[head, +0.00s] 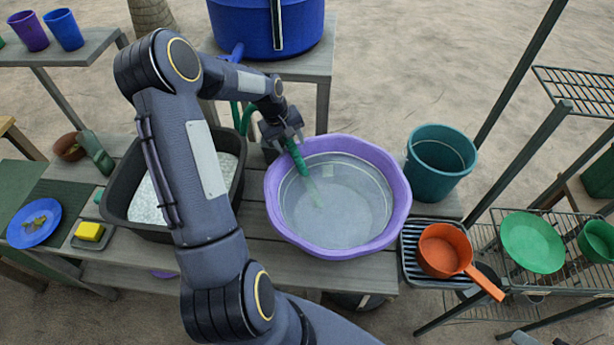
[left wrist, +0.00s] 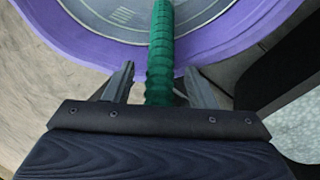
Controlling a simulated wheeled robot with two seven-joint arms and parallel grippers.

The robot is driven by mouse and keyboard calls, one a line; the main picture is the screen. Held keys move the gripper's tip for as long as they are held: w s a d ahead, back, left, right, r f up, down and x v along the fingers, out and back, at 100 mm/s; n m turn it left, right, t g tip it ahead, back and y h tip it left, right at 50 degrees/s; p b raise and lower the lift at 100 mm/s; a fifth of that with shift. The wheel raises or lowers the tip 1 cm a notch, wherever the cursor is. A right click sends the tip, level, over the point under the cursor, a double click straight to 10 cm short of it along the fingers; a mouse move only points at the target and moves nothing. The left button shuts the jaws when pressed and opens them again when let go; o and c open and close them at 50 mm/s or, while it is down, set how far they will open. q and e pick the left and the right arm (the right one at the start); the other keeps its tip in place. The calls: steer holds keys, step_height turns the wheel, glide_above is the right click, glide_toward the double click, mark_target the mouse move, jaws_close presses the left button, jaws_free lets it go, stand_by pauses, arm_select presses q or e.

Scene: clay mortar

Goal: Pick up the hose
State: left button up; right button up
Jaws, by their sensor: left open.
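The green ribbed hose (head: 298,160) hangs with its end over a purple basin (head: 399,179), its tip seeming to dip into the basin's contents. My left gripper (head: 284,136) is at the hose near the basin's far left rim. In the left wrist view the hose (left wrist: 161,50) runs between the two spread fingers of my left gripper (left wrist: 158,88), with a gap on each side. The gripper is open and not clamped on it. The part of the hose behind the gripper is partly hidden. My right gripper is not in view.
A dark tub (head: 118,196) stands left of the basin, partly behind my arm. A teal bucket (head: 440,160) and an orange pan (head: 440,250) are at the right. A blue container (head: 240,25) stands on a table behind.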

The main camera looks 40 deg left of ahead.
arm_select(q)
steer(key=c, duration=1)
steer(key=shift+c, duration=0.2)
steer(key=shift+r, duration=0.2)
